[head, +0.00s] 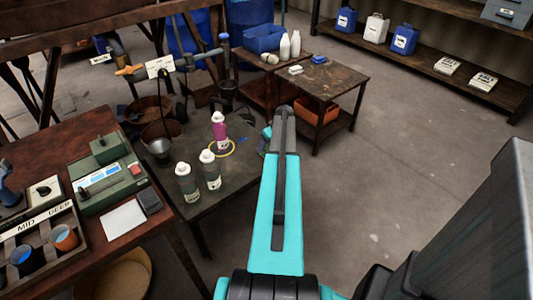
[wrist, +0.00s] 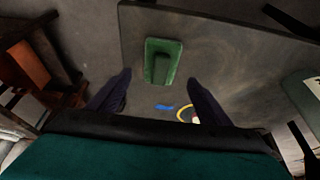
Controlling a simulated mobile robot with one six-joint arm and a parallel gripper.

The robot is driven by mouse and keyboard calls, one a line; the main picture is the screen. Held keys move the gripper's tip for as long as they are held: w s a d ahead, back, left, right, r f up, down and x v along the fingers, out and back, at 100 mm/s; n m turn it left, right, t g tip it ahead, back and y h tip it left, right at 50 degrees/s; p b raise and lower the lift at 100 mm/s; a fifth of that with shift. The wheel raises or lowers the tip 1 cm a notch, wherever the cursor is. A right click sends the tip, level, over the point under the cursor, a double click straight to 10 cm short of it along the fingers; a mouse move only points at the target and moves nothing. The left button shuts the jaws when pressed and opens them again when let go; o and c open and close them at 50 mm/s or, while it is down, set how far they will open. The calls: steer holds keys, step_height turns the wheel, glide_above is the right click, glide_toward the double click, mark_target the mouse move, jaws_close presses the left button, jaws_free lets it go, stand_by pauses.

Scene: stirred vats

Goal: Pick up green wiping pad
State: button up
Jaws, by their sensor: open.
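The green wiping pad (wrist: 163,61) lies on the dark grey table (wrist: 225,60), close to its edge, in the wrist view. My gripper (wrist: 158,82) is open and empty above the table, its two dark fingers spread wider than the pad. In the picture, the pad is just beyond the fingertips and roughly centred between them. I cannot tell the exact height of the fingers above it. In the head view my arm covers the gripper, and I cannot make out the pad there.
The low table (head: 215,195) also holds a magenta-labelled bottle (head: 219,128), two grey-white bottles (head: 186,183) (head: 209,170) and a yellow ring (head: 233,150). A blue strip (wrist: 165,106) shows between the fingers. A brown side table (head: 330,80) stands behind; the floor at right is clear.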

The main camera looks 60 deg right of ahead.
mark_target(267, 148)
steer(key=shift+f, duration=0.1)
steer(key=shift+x, duration=2.5)
steer(key=c, duration=1.3)
steer(key=shift+o, duration=0.2)
steer(key=shift+r, duration=0.7)
step_height(267, 148, up, 2)
steer(key=shift+r, duration=0.1)
steer(key=s+a+r+b, duration=0.1)
steer(key=s+a, duration=1)
steer(key=shift+a+r, duration=0.2)
steer(key=shift+a, duration=0.15)
